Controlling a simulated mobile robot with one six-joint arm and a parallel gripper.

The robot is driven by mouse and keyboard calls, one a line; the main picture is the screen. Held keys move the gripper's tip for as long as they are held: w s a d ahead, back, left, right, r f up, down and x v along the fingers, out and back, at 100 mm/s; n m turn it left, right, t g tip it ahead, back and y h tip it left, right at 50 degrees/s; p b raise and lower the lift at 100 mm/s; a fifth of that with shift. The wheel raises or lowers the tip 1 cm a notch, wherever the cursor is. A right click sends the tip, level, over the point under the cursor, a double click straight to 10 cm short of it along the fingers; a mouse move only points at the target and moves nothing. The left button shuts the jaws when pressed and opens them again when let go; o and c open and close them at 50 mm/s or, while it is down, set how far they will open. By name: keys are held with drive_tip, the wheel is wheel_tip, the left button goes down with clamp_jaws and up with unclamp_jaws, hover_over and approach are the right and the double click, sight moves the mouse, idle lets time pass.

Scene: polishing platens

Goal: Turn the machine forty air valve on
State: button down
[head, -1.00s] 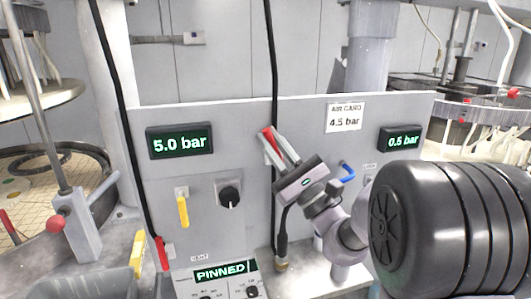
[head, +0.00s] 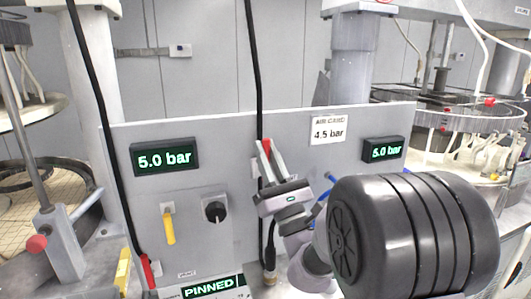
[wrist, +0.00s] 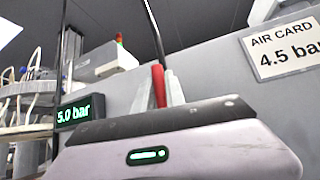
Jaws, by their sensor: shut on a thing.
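My gripper (head: 270,158) is shut on a red valve handle (head: 266,146) on the grey panel. The handle points up and stands nearly upright. In the wrist view the red handle (wrist: 158,85) shows between the two pale fingers. The right display (head: 384,150) reads 5.0 bar, and the left display (head: 164,158) also reads 5.0 bar. An air card (head: 328,130) reads 4.5 bar. The valve body is hidden behind my gripper, and no machine number is readable.
A yellow handle (head: 169,228) hangs down beside a black knob (head: 215,210). A blue handle (head: 327,184) is partly hidden by my arm. A black hose (head: 252,70) runs down close to my gripper. A lower display (head: 209,287) reads PINNED.

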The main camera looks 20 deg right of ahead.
drive_tip(key=c, duration=1.4)
unclamp_jaws()
drive_tip(key=b+v, duration=1.5)
drive_tip(key=v, duration=0.2)
drive_tip(key=shift+s+d+f, duration=0.1)
drive_tip(key=shift+d+f, duration=0.05)
drive_tip(key=shift+f, duration=0.05)
drive_tip(key=shift+y, duration=0.3)
